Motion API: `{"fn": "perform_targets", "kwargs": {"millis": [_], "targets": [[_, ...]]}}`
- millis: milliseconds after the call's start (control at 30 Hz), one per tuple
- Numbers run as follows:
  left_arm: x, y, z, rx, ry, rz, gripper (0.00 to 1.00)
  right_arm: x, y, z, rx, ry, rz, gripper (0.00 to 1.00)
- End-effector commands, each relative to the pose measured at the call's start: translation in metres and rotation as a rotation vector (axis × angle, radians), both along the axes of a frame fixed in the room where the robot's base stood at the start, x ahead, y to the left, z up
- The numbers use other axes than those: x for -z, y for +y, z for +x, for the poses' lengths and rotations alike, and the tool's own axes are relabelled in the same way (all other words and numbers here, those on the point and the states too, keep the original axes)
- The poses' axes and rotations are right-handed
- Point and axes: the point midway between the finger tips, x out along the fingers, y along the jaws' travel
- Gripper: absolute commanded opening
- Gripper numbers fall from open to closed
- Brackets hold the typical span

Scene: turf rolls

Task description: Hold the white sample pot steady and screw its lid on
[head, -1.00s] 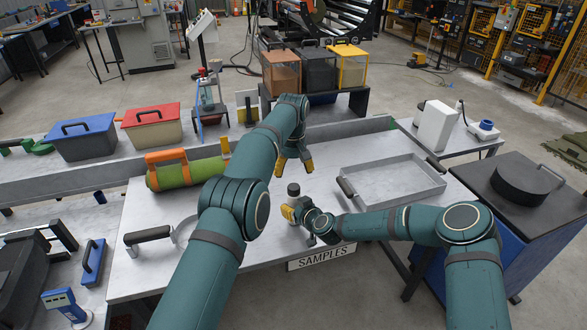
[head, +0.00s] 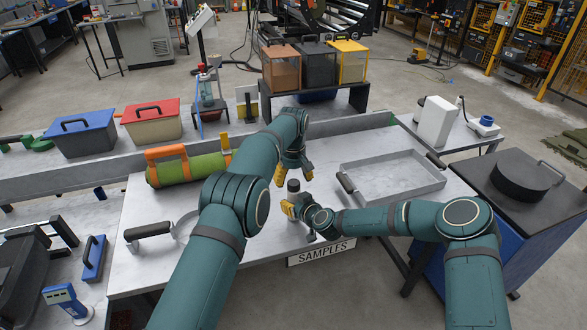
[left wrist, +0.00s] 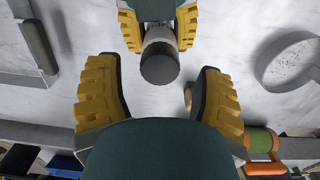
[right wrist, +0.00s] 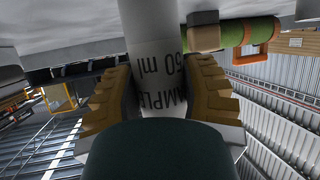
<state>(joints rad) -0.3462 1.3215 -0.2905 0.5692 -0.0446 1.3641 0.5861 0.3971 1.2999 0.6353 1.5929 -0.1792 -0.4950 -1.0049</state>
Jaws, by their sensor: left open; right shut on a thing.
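The white sample pot (right wrist: 158,75), marked SAMPLE and 50 ml, stands between the yellow fingers of my right gripper (right wrist: 158,100), which is shut on its body. In the left wrist view the pot (left wrist: 158,38) carries a dark grey lid (left wrist: 160,69) on its top; whether it is threaded on I cannot tell. In the head view the lid (head: 293,185) shows just above my right gripper (head: 290,207). My left gripper (head: 293,177) points down from above, open, its fingers to either side of the lid and apart from it.
A shallow metal tray (head: 395,192) with dark handles lies to the right. A green roll (head: 188,169) with orange straps and a round sieve-like pan (head: 183,232) lie to the left. A SAMPLES sign (head: 321,252) hangs at the table's front edge.

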Motion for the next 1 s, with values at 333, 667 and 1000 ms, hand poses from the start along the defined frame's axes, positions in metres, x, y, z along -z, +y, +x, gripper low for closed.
{"fn": "perform_targets", "kwargs": {"millis": [333, 667, 1000], "targets": [[0.025, 0.0, 0.0, 0.0, -0.001, 0.0, 0.68, 0.0, 0.0, 0.0, 0.0, -0.001, 0.001, 0.0], [0.025, 0.0, 0.0, 0.0, -0.001, -0.001, 0.41, 0.0, 0.0, 0.0, 0.0, -0.001, 0.001, 0.0], [0.025, 0.0, 0.0, 0.002, -0.001, -0.001, 0.0, -0.001, 0.0, 0.0, 0.0, -0.001, 0.001, 0.0]]}}
